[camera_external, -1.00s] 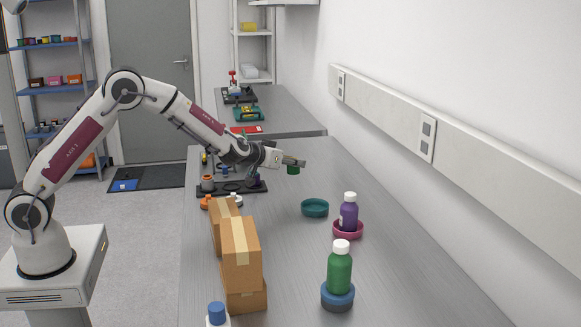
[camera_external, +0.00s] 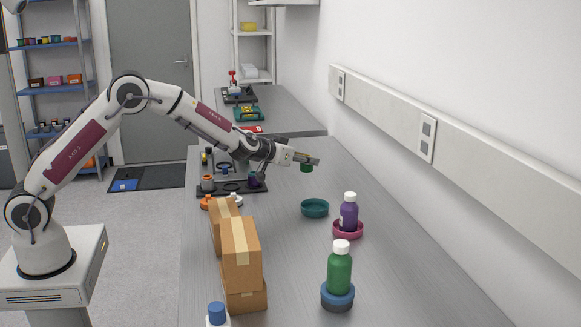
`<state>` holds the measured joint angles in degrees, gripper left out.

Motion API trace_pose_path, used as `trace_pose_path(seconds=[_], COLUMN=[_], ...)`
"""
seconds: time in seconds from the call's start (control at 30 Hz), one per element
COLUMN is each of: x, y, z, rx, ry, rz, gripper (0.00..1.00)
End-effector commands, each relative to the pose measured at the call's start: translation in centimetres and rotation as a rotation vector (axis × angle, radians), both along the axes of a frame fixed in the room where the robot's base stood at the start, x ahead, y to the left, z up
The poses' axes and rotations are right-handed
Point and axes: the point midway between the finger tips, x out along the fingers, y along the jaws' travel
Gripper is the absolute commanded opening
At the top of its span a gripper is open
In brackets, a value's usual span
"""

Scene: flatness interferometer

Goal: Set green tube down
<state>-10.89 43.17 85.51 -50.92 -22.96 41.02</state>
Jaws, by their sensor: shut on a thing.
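My gripper (camera_external: 308,160) is shut on the green tube (camera_external: 306,168) and holds it above the metal bench. Only a short dark green part of the tube shows below the fingers. The rest is hidden by the gripper. The tube hangs behind an empty teal ring-shaped holder (camera_external: 315,208), apart from it.
A purple bottle (camera_external: 349,213) stands in a pink holder (camera_external: 348,230). A green bottle (camera_external: 339,270) stands in a blue holder (camera_external: 337,297). Cardboard boxes (camera_external: 241,258) stand at the left. A dark fixture plate (camera_external: 215,190) lies behind them. The bench's right side is clear.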

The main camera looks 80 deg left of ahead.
Motion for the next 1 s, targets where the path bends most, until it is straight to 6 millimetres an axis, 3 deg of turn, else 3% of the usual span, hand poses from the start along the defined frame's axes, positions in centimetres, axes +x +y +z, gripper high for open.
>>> trace_pose_path(seconds=[0.4, 0.83, 1.0], x=[0.0, 0.0, 0.0], y=[0.0, 0.0, 0.0], z=[-4.9, -5.3, -6.6], rx=[0.000, 0.000, 0.000], ry=[0.000, -0.001, 0.002], rz=[0.000, 0.000, 0.000], gripper=[0.07, 0.07, 0.07])
